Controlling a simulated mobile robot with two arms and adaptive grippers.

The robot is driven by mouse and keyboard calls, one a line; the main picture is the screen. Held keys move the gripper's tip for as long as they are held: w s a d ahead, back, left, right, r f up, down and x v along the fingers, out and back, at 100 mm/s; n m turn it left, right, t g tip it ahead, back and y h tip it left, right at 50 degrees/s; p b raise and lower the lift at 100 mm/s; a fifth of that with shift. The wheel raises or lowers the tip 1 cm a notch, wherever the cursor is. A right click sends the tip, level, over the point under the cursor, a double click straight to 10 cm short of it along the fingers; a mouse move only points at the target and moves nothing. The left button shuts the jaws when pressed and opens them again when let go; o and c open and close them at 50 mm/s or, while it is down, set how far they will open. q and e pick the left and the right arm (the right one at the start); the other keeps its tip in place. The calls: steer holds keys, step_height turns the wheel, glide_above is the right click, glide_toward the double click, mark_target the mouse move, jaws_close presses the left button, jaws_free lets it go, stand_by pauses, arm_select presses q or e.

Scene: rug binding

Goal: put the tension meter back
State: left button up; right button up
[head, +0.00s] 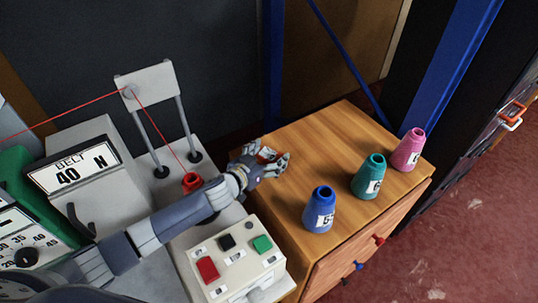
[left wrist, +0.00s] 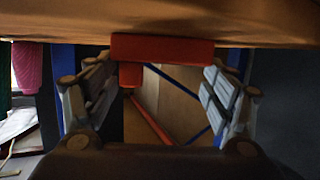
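My left gripper (head: 272,163) is low over the left part of the wooden cabinet top, its fingers spread. A small red-orange thing (head: 266,153) shows at its fingers, partly hidden by them. In the left wrist view it is a red block (left wrist: 162,48) with a red stem, against the wooden surface, between the tips of my spread fingers (left wrist: 160,80). It may be the tension meter, but its face does not show. I see no clear grip on it. My right gripper is not in view.
Blue (head: 319,210), green (head: 368,178) and pink (head: 408,151) thread cones stand on the cabinet top (head: 325,135). A machine with a "BELT 40 N" display (head: 75,172), a thread stand (head: 148,85) with red thread, and a button box (head: 235,262) are at left.

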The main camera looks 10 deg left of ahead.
arm_select(q)
steer(key=o, duration=0.4)
steer(key=shift+r, duration=0.15)
steer(key=v, duration=1.2)
steer(key=shift+r, duration=0.15)
